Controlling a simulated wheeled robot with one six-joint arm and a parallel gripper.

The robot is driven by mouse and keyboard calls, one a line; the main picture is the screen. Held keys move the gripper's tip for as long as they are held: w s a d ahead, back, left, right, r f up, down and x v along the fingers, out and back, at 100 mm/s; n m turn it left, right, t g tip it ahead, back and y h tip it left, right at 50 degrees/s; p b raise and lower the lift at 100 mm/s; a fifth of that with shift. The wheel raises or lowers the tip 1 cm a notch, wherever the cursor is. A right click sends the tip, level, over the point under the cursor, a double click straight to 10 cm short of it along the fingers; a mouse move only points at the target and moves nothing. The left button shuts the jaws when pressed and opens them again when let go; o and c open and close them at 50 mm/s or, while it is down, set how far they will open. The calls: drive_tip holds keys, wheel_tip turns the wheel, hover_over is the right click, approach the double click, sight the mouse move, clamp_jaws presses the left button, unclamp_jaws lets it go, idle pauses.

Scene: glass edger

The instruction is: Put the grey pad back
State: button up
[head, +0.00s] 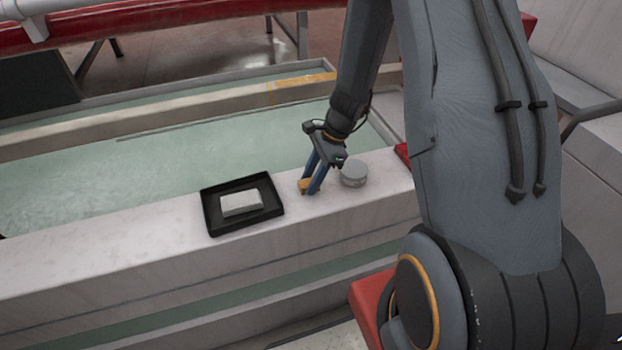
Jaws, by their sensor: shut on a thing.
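A pale grey block, which looks like the grey pad (241,203), lies in a shallow black tray (212,217) on the white ledge. My gripper (310,186) is to the right of the tray, its blue fingers pointing down close to the ledge top. It is shut on a small tan-orange block (304,184). The fingers partly hide this block, and I cannot tell whether it touches the ledge.
A round grey tin (354,174) stands on the ledge just right of my gripper. Behind the ledge (130,255) is a trough with greenish water (150,170). The ledge left of the tray is clear.

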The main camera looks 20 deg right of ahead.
drive_tip(key=shift+f, duration=0.15)
drive_tip(key=o, duration=1.2)
drive_tip(key=v, duration=1.2)
drive_tip(key=s+a+r+n+h, duration=0.2)
drive_tip(key=s+r+n, duration=0.2)
drive_tip(key=s+n, duration=0.4)
drive_tip(key=s+a+r+n+h, duration=0.2)
drive_tip(key=s+a+r+n, duration=0.1)
drive_tip(key=s+n, duration=0.6)
drive_tip(key=shift+s+a+r+n+h+b, duration=0.15)
drive_tip(key=shift+a+r+n+h+b, duration=0.15)
drive_tip(key=shift+r+n, duration=0.2)
